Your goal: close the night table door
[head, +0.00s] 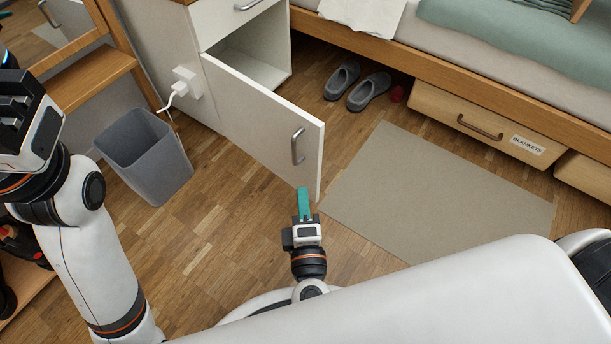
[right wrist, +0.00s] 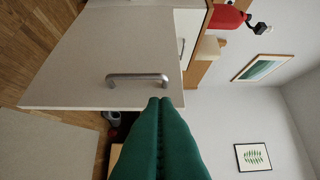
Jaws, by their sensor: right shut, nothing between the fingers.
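The night table door (head: 255,112) is white and stands wide open, swung out from the white night table (head: 205,22). Its grey bar handle (head: 298,146) is near the free edge. The door and its handle (right wrist: 138,79) also show in the right wrist view. My right gripper (head: 304,191) has green fingers, shut and empty, just in front of the door's lower free corner. In the right wrist view its fingertips (right wrist: 160,100) appear close to the door edge; I cannot tell whether they touch it. Part of my left arm shows at the left, but its fingertips are not clear.
A grey bin (head: 145,155) stands left of the door, near a white plug with a cord (head: 183,85). Grey slippers (head: 368,90) lie under the bed edge. A beige rug (head: 435,195) lies right of the door. A drawer marked BLANKETS (head: 490,125) is under the bed.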

